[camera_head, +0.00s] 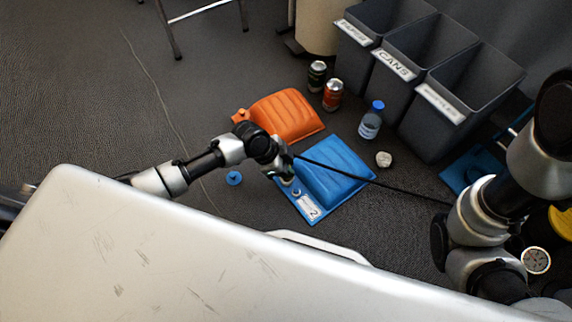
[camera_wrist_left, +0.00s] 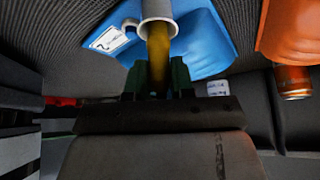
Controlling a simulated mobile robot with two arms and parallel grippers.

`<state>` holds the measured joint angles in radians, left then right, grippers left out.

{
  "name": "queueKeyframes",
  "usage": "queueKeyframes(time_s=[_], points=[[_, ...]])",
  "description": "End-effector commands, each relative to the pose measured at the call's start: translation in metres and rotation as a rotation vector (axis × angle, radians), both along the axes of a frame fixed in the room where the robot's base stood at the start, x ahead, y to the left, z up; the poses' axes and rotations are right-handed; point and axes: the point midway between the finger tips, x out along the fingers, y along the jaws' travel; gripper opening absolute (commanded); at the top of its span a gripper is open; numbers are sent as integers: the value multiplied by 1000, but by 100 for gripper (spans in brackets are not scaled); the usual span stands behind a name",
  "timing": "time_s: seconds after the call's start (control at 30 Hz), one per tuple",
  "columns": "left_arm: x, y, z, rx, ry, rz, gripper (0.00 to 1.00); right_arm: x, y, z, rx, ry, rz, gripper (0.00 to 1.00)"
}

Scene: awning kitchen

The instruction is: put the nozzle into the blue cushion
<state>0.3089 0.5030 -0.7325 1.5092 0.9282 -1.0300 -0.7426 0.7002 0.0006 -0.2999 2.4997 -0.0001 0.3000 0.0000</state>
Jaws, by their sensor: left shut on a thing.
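The blue cushion (camera_head: 335,168) lies flat on the floor with a white label marked 2 at its near end. It also shows in the left wrist view (camera_wrist_left: 205,40). My left gripper (camera_head: 284,172) is over the cushion's near left edge. In the left wrist view its green fingers (camera_wrist_left: 158,82) are shut on the brass-coloured nozzle (camera_wrist_left: 158,50). The nozzle's far end meets a pale round valve collar (camera_wrist_left: 158,28) on the cushion; I cannot tell how deep it sits. My right gripper is not in view; only my right arm shows.
A black hose (camera_head: 375,182) runs rightward from the left gripper across the cushion. Grey bins (camera_head: 430,120) stand at the back right. A blue cap (camera_head: 234,178) is left.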

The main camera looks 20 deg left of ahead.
Motion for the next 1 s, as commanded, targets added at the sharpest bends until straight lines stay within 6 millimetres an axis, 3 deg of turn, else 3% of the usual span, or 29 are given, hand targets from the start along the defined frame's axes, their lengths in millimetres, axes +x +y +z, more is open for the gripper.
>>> queueKeyframes(time_s=[0.5,0.53,0.7,0.9,1.0], points=[[0,0,-5,-1,-1,-1,0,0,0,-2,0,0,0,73],[0,0,-5,0,0,-1,25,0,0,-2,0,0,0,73],[0,0,-5,0,0,-1,51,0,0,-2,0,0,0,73],[0,0,-5,0,0,0,53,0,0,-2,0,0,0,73],[0,0,-5,0,0,0,67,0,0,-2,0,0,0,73]])
